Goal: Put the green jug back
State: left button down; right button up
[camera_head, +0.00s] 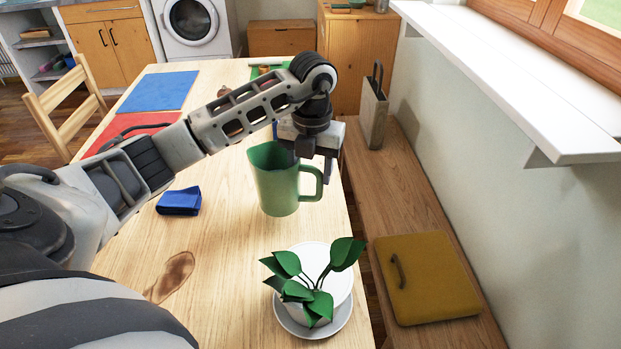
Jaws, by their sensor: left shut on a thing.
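The green jug (276,186) is upright over the right part of the wooden table, with its handle to the right. My left gripper (312,160) reaches in from the left above it and points down. It is shut on the jug at the upper right, near the rim and the top of the handle. The fingers partly hide that side of the rim. I cannot tell whether the jug's base touches the table. My right gripper is not in view.
A potted plant (304,291) on a saucer stands in front of the jug. A blue cloth (179,201) lies to the left. Blue (159,91) and red (128,137) mats lie farther back. A bench (398,180) on the right holds a mustard cushion (426,277) and a grey holder (373,112).

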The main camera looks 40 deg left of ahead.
pick_arm(q)
jog(key=shift+w+a+f+p, duration=0.15)
jog(key=shift+f+p, duration=0.1)
jog(key=shift+f, duration=0.65)
jog(key=shift+w+f+p, duration=0.15)
jog(key=shift+f+p, duration=0.05)
jog(key=shift+f, duration=0.7)
jog(key=shift+f, duration=0.2)
jog(key=c, duration=0.6)
grip_release()
notch_tip(320, 180, up, 12)
jog(key=shift+r+b, duration=0.15)
jog(key=shift+b, duration=0.25)
jog(key=shift+d, duration=0.2)
